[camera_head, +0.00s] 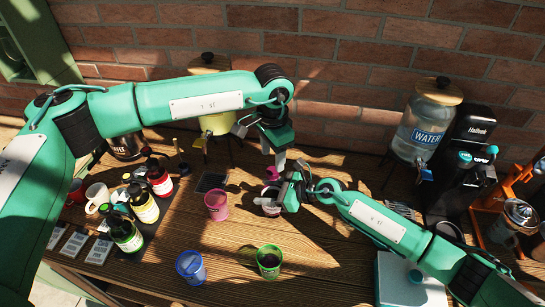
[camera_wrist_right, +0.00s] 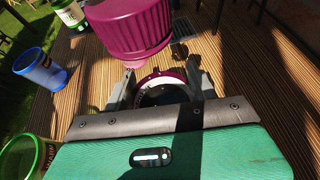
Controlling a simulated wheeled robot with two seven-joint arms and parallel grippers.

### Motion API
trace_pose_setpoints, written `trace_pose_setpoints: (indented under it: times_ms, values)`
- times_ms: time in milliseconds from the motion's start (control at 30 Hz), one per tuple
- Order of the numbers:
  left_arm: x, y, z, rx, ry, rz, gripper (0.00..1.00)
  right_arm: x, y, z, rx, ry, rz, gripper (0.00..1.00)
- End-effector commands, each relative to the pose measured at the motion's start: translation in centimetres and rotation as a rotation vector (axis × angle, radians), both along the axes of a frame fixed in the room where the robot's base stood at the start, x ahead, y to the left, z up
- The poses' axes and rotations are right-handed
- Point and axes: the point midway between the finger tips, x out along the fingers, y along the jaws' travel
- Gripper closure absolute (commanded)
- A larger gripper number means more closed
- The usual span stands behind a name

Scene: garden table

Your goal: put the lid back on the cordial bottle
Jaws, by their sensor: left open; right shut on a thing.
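The cordial bottle (camera_head: 268,207) stands on the wooden table, dark with a magenta rim. In the right wrist view its round, dark, uncovered mouth (camera_wrist_right: 160,90) lies between my right fingers. My right gripper (camera_head: 284,199) is shut on the bottle from the right. A ribbed magenta lid (camera_head: 273,173) is just above the bottle; it shows large, apart from the mouth, in the right wrist view (camera_wrist_right: 130,28). My left gripper (camera_head: 277,160) is open, pointing down directly at the lid. Whether its fingers touch the lid cannot be told.
A pink cup (camera_head: 216,206) stands left of the bottle. A blue cup (camera_head: 190,267) and a green cup (camera_head: 268,262) stand toward the front. Several bottles are at left. A water dispenser (camera_head: 425,130) and a black coffee machine (camera_head: 462,160) stand at right.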

Motion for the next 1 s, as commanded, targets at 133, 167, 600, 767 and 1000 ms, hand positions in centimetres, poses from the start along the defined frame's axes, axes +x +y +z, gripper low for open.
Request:
trace_pose_setpoints:
  times_ms: [133, 167, 600, 767, 1000]
  values:
    - [0.0, 0.0, 0.0, 0.0, 0.0, 0.003, 0.51, 0.0, 0.0, 0.1, 0.001, -0.002, -0.001, 1.0]
    - [0.0, 0.0, 0.0, 0.0, 0.0, 0.009, 0.51, 0.1, 0.0, 0.1, 0.001, -0.002, -0.001, 1.0]
    - [-0.1, -0.1, 0.4, -0.001, 0.002, 0.516, 0.51, 0.1, 0.0, 0.1, 0.001, -0.002, -0.001, 1.0]
    - [-0.1, -0.2, 0.7, 0.001, 0.001, 0.77, 0.51, 0.1, 0.0, 0.1, 0.001, -0.002, -0.001, 1.0]
    - [-0.1, -0.2, 1.0, -0.001, 0.0, 1.152, 0.51, 0.1, 0.0, 0.1, 0.001, -0.002, -0.001, 1.0]
